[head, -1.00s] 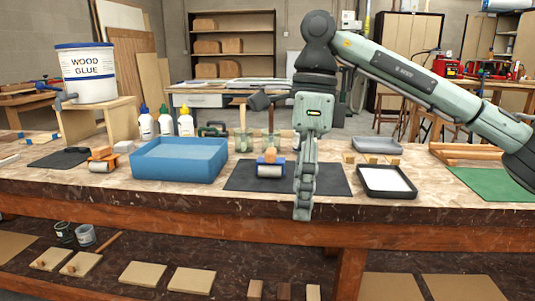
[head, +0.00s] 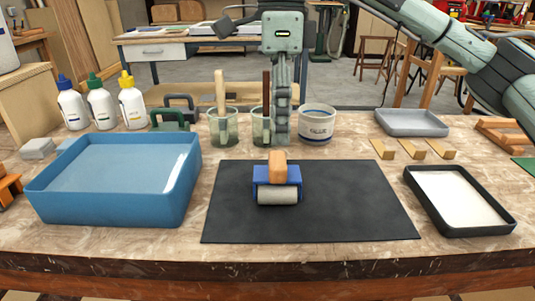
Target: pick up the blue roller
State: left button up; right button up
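The blue roller (head: 278,185) lies on a black mat (head: 330,215) in the middle of the bench. It has a blue frame, an orange-brown wooden handle pointing up and away, and a grey cylinder facing me. My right gripper (head: 280,138) hangs fingers down, above the roller in the picture and apart from it. Its fingers show edge-on as one narrow column, so I cannot tell whether they are spread. Nothing shows held in it. My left gripper is not in view.
A blue tub (head: 115,180) stands left of the mat, and a black tray with white contents (head: 458,200) right of it. Glass jars with brushes (head: 222,128) and a white pot (head: 316,125) stand behind. Glue bottles (head: 102,106) stand back left. The mat around the roller is clear.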

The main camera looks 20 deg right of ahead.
aim_at(277, 158)
jog(key=f, duration=0.4)
jog(key=s+f, duration=0.1)
jog(key=f, duration=0.1)
jog(key=shift+a+f, duration=0.2)
jog(key=shift+f, duration=0.5)
jog(key=c, duration=0.5)
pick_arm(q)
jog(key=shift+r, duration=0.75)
pick_arm(e)
jog(key=c, duration=0.9)
